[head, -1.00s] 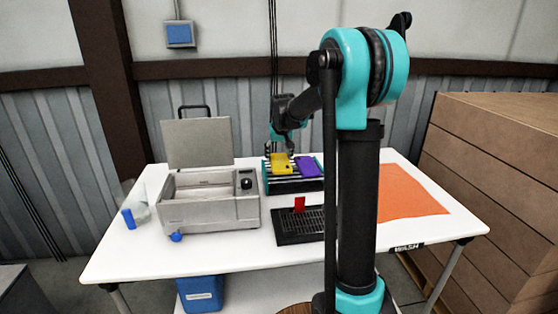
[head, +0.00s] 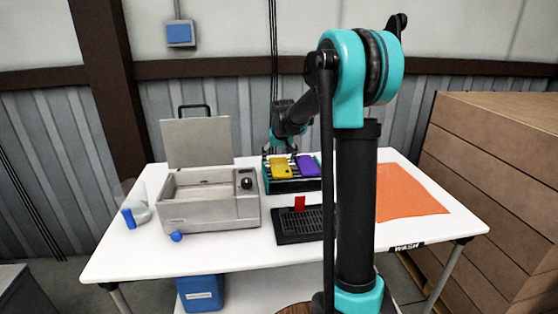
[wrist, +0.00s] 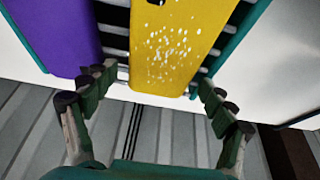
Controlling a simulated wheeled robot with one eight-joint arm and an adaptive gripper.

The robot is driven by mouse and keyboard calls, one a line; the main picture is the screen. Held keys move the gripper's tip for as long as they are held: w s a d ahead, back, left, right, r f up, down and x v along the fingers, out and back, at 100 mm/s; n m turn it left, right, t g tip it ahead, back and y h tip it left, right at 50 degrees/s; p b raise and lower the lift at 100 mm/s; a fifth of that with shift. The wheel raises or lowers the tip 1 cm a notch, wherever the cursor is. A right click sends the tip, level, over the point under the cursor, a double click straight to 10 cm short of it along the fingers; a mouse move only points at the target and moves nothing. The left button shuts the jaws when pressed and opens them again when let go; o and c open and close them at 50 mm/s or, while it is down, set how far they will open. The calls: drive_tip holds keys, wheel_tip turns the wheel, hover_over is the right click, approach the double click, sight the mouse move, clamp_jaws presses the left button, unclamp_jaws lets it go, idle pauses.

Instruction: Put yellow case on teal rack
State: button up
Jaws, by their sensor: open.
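The yellow case (head: 284,168) lies on the teal rack (head: 293,186) at the back of the table, beside a purple case (head: 307,166). In the wrist view the yellow case (wrist: 172,45) shows white specks and rests across the slats of the rack (wrist: 233,45). My gripper (wrist: 155,98) is open and empty, its fingers apart on either side of the yellow case's near end. I cannot tell how far above it they are. In the head view my gripper (head: 282,146) is just above and behind the rack, small and partly hidden by the arm.
A grey open-lidded machine (head: 210,205) stands left of the rack. A black grate (head: 300,226) with a red piece (head: 299,203) lies in front. An orange mat (head: 412,192) is at right, and a blue ball (head: 176,237) lies at the left front.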

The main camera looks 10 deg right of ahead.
sight(281, 167)
drive_tip(key=v, duration=1.2)
